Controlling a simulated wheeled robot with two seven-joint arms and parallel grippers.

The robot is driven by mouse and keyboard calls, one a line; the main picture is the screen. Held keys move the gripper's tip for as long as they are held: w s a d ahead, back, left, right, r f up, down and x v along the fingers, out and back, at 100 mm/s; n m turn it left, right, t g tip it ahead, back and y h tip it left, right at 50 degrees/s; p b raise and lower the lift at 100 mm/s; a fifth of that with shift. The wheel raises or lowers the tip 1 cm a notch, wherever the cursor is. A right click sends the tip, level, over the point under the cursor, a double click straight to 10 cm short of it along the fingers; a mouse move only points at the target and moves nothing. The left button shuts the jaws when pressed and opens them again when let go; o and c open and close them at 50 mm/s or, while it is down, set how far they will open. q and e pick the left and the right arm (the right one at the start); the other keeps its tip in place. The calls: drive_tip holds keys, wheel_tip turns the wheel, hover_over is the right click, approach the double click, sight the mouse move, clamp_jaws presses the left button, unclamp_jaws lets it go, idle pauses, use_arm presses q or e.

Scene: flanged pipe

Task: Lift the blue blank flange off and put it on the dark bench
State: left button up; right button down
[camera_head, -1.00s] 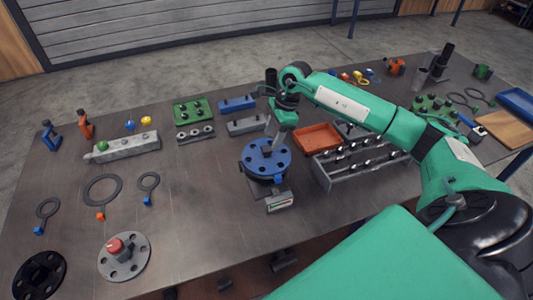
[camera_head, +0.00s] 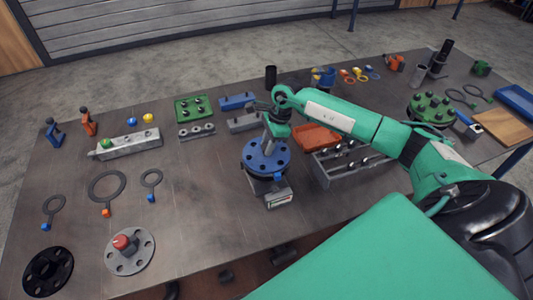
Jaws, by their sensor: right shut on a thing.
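The blue blank flange (camera_head: 280,160) is a round disc with several bolt holes, lying level on top of a dark pipe stand (camera_head: 272,187) in the middle of the dark bench (camera_head: 195,215). My right gripper (camera_head: 268,147) points down at the middle of the flange and is shut on it there. The fingertips are small and partly hidden by the wrist. Whether there is a gap under the flange cannot be told. My left gripper does not show.
A grey flange with a red knob (camera_head: 143,253) and a black ring flange (camera_head: 35,274) lie at the front left. Gaskets (camera_head: 90,188) lie behind them. A grey bolt rack (camera_head: 322,176) and an orange tray (camera_head: 312,131) stand right of the pipe. Bare bench lies left of the pipe.

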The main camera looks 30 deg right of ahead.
drive_tip(key=shift+r, duration=0.1)
drive_tip(key=shift+w+r+b, duration=0.1)
drive_tip(key=shift+r+b, duration=0.2)
drive_tip(key=shift+r, duration=0.25)
wheel_tip(320, 180, up, 19)
drive_tip(key=b, duration=0.6)
drive_tip(key=shift+r+p, duration=1.6)
drive_tip(key=shift+r, duration=0.8)
